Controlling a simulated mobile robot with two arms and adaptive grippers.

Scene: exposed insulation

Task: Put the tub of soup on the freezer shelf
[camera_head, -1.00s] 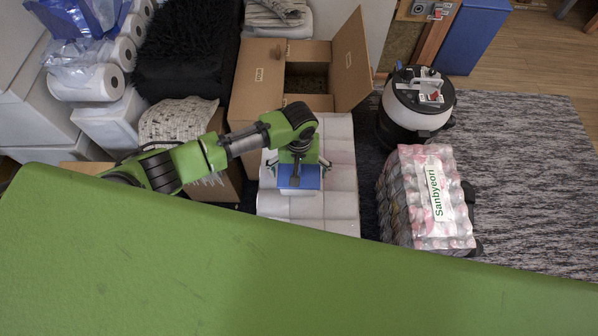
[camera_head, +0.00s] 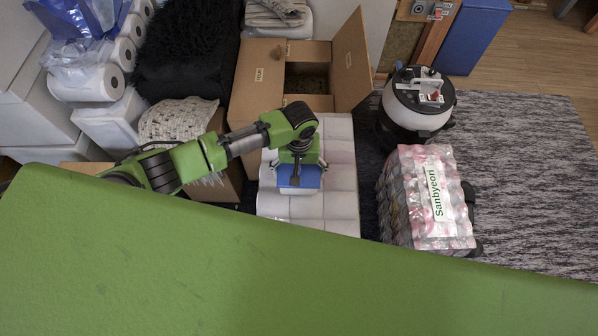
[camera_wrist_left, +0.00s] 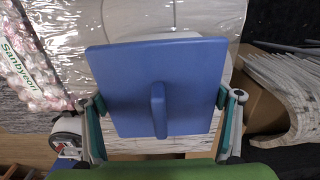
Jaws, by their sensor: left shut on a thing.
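The tub has a flat blue lid with a raised bar handle and a pale body. It shows in the head view (camera_head: 299,178), and its lid fills the middle of the left wrist view (camera_wrist_left: 190,85). My left gripper (camera_head: 298,166) is shut on the tub, with one finger at each side; both fingers also show in the wrist view (camera_wrist_left: 160,108). The tub is above a plastic-wrapped white pack; I cannot tell whether it touches it. The lid hides most of the tub body. No freezer shelf and no right gripper are in view.
The white wrapped pack (camera_head: 335,205) lies below the tub. An open cardboard box (camera_head: 258,85) stands behind it. A wrapped "Sanbyeori" pack (camera_head: 420,205) and a round black-and-white appliance (camera_head: 418,118) stand at right. Paper rolls (camera_head: 88,83) are at left. The grey rug (camera_head: 535,170) is clear.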

